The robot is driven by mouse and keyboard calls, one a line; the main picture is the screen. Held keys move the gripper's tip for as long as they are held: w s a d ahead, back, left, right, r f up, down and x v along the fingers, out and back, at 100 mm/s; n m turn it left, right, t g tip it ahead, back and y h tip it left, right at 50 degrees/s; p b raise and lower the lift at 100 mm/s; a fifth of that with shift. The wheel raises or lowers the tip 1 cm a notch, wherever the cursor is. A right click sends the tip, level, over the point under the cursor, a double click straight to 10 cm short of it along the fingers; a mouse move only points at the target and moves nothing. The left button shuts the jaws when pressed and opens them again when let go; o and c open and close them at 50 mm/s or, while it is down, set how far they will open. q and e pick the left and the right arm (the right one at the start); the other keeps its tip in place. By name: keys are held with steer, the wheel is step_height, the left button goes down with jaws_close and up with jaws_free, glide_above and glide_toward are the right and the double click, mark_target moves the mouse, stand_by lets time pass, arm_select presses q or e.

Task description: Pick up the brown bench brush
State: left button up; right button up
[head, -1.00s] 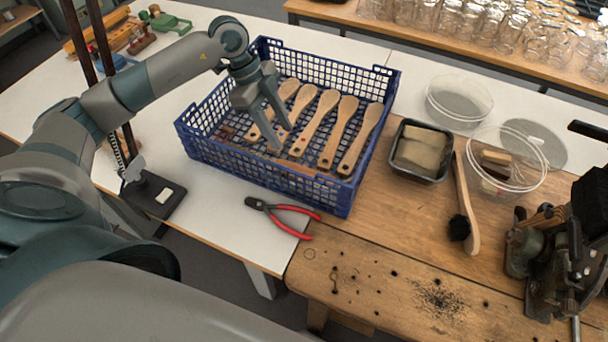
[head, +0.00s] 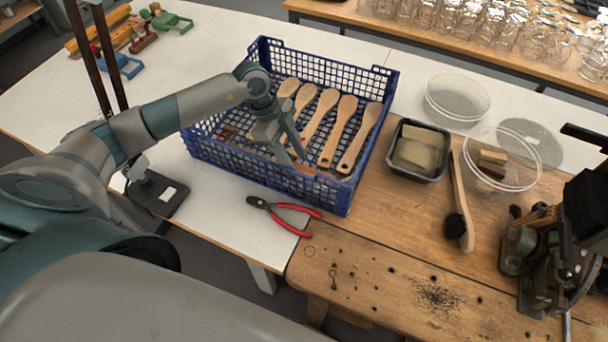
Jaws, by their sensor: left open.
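A brown, reddish piece (head: 228,132) lies low in the blue crate (head: 345,203) along its near side. It is mostly hidden by the crate wall and my left gripper, so I cannot tell if it is the brown bench brush. A brush with a pale wooden handle and black bristles (head: 458,205) lies on the wooden bench to the right. My left gripper (head: 293,159) is open, pointing down inside the near part of the crate, its fingertips close to the brown piece. I see nothing held between its fingers. My right gripper is out of view.
Red-handled pliers (head: 283,212) lie in front. A black tray (head: 417,150), clear round dishes (head: 457,98) and a metal machine (head: 540,245) stand right. The bench front is clear apart from holes and bristle scraps.

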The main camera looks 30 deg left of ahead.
mark_target(302, 171)
arm_select(q)
steer(key=shift+p+x, duration=0.8)
steer(key=shift+x, duration=2.05)
steer(key=shift+c, duration=0.3)
steer(key=c, duration=0.8)
steer(key=shift+r, duration=0.15)
steer(key=shift+r+b, duration=2.65)
steer(key=shift+r, duration=6.25)
